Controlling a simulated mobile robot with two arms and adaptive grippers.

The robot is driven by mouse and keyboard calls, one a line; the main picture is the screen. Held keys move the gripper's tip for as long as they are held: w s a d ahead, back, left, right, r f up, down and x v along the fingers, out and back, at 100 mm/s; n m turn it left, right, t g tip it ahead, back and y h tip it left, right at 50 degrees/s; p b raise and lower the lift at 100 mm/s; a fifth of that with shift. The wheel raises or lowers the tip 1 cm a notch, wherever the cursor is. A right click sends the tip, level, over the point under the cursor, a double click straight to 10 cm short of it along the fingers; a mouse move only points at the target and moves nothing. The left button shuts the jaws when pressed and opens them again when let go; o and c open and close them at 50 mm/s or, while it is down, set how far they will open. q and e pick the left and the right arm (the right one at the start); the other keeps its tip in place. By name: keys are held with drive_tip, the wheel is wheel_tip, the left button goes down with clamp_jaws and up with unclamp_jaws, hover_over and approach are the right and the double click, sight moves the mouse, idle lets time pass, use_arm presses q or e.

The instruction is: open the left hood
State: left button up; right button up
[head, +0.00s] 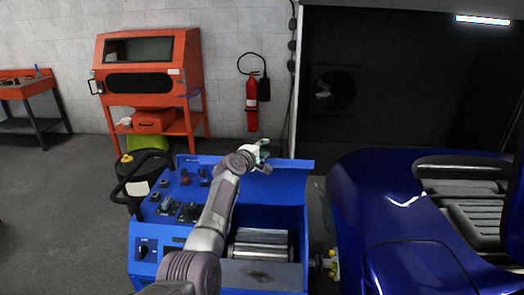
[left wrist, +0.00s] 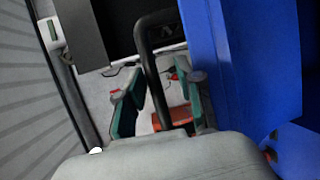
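The blue dynamometer (head: 145,235) stands in front of me. Its blue hood (head: 290,180) is tilted up at the back, and a silver roller (head: 260,243) shows in the bay below. My left gripper (head: 262,153) is at the hood's upper edge in the head view. In the left wrist view its two teal fingers (left wrist: 160,108) are apart. A black bar handle (left wrist: 148,55) passes between or just beyond them, beside a large blue panel (left wrist: 238,60). I cannot tell whether the fingers touch the bar. My right gripper is out of view.
A blue car (head: 400,220) stands close on the right of the dynamometer. A black push handle (head: 135,180) and a drum (head: 135,185) are at its left. An orange cabinet (head: 150,80) and a fire extinguisher (head: 252,103) are at the wall. The floor at left is clear.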

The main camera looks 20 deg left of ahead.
use_arm(q)
drive_tip(key=v, duration=1.2)
